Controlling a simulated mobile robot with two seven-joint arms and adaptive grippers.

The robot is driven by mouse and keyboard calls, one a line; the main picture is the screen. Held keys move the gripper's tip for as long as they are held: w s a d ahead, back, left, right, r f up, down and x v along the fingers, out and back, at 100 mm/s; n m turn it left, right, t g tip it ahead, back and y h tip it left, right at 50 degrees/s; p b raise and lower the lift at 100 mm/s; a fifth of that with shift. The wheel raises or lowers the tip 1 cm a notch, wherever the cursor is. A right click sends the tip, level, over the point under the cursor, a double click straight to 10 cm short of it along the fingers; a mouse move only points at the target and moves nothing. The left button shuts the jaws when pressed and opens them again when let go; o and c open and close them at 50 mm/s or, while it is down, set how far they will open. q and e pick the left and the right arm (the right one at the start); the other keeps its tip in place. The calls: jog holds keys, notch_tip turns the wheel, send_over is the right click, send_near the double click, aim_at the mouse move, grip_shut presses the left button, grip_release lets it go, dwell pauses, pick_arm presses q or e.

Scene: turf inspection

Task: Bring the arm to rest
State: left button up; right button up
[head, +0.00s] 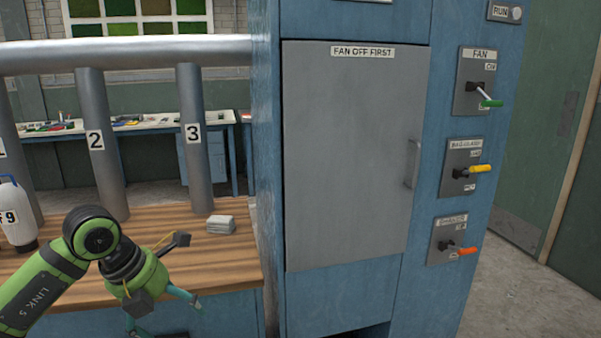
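My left arm, green with dark joints, comes in from the lower left over the front of the wooden bench (190,225). My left gripper (168,318) hangs at the bench's front edge, pointing down. Its teal fingers are spread apart, with nothing seen between them; the lower finger is partly cut off by the bottom edge of the picture. My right arm and gripper are not in view.
A blue cabinet with a closed grey door (350,150) stands right of the bench. Its switches have green (491,103), yellow (480,169) and orange (466,251) handles. A white bottle (17,225) and grey folded cloths (220,224) sit among grey pipes (195,130).

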pick_arm(q)
jog(key=w+d+f+n+t+h+p, duration=0.1)
jog(key=w+d+f+n+h+p, duration=0.1)
jog(key=w+d+f+n+h, duration=0.3)
jog(key=d+f+n+t+h+p, duration=0.1)
jog(key=d+f+n+h, duration=0.25)
jog(key=d+h, duration=0.4)
jog(key=s+a+f+n+t+y+p, duration=0.1)
jog(key=a+f+n+t+y, duration=0.35)
jog(key=f+n, duration=0.5)
jog(key=s+a+f+n+t+y+p, duration=0.1)
jog(key=s+a+f+n+t+y, duration=0.15)
jog(key=a+f+n+y, duration=0.7)
jog(key=s+f+n+g+p, duration=0.2)
jog(key=s+f+n+g, duration=0.2)
jog(key=s+f, duration=1.5)
jog(key=s+d+f+n+g+y, duration=0.1)
jog(key=s+f+g, duration=0.2)
jog(key=s, duration=0.9)
jog(key=s+d+f+n+g, duration=0.1)
jog(key=s+f+g, duration=0.3)
jog(key=s, duration=0.8)
notch_tip(320, 180, down, 2)
jog(key=shift+n+y, duration=0.35)
jog(key=shift+n, duration=0.4)
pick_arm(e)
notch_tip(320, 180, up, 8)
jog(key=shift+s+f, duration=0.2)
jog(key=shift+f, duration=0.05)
